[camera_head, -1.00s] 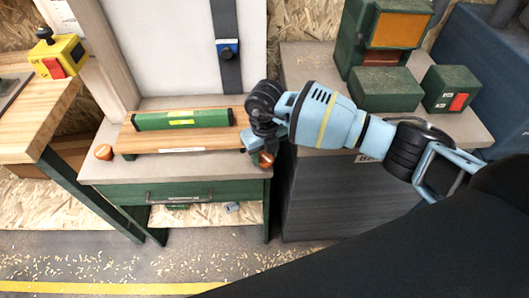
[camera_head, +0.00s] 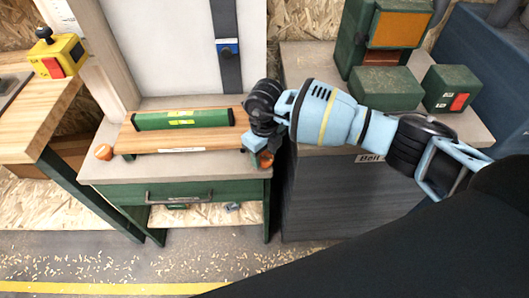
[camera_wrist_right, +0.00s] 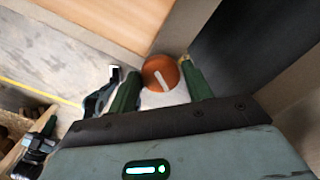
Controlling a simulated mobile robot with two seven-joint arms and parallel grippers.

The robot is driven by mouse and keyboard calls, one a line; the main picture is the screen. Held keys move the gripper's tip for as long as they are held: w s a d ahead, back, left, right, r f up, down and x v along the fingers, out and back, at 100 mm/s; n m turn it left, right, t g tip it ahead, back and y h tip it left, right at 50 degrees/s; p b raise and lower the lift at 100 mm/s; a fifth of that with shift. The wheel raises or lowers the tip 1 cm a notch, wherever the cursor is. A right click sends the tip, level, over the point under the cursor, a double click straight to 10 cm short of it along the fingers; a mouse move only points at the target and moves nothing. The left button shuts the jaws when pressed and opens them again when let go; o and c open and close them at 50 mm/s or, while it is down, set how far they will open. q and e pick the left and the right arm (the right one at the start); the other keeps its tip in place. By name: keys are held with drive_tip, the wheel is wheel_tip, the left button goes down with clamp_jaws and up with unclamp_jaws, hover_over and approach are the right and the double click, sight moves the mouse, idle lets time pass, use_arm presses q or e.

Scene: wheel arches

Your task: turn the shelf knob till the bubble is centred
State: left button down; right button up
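The orange shelf knob (camera_wrist_right: 160,73) has a pale pointer line and lies between my right gripper's fingertips (camera_wrist_right: 161,76) in the right wrist view. Both fingers look close against its sides; I cannot tell whether they press on it. In the head view the knob (camera_head: 266,159) shows at the shelf's front right corner, partly covered by my right gripper (camera_head: 257,156). A green spirit level (camera_head: 210,118) lies on the wooden shelf (camera_head: 205,138). Its yellow-green vial (camera_head: 180,118) shows, but the bubble is too small to place.
Another orange knob (camera_head: 104,152) sits at the left front. A yellow box with a red switch (camera_head: 60,58) stands on the left bench. Green boxes (camera_head: 387,88) stand on the right cabinet. A drawer handle (camera_head: 180,198) is below the shelf.

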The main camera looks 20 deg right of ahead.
sight(264, 157)
drive_tip(key=shift+o, duration=1.1)
use_arm(q)
drive_tip(key=shift+s, duration=0.15)
drive_tip(key=shift+s, duration=0.15)
use_arm(e)
drive_tip(key=shift+r, duration=0.1)
wheel_tip(264, 157, up, 8)
drive_tip(key=shift+f, duration=0.15)
use_arm(q)
drive_tip(key=shift+r, duration=0.15)
drive_tip(key=shift+w, duration=0.4)
